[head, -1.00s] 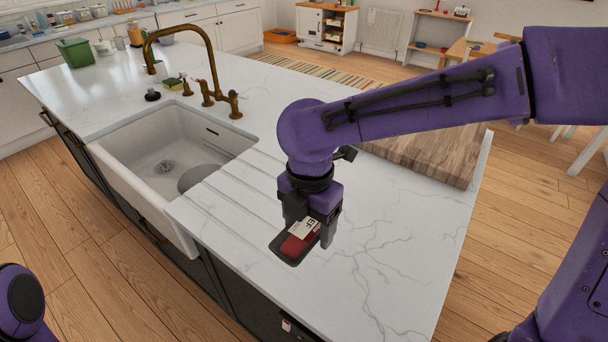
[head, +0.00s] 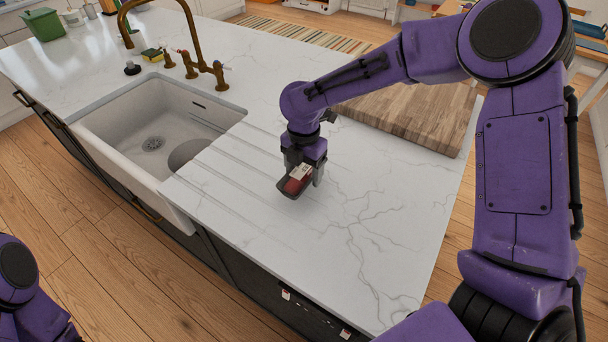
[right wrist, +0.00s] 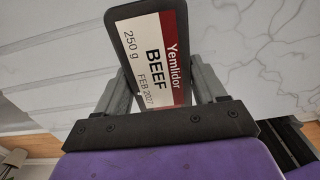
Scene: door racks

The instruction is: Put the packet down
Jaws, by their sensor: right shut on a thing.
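The packet (head: 292,186) is a dark tray with red contents and a white and red label. In the right wrist view the packet (right wrist: 152,52) shows a label reading "Yemlidor BEEF 250 g". My right gripper (head: 303,175) is shut on it, with a finger on each side. The packet is over the white marble counter (head: 350,215), right of the sink; I cannot tell if it touches the surface. My left gripper is not in view; only part of my left arm shows at the lower left.
A white sink (head: 150,130) with a brass tap (head: 205,50) lies to the left. A wooden board (head: 415,115) lies behind and right of the packet. A sponge (head: 152,55) and a green bin (head: 42,24) stand farther back. The counter's front right is clear.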

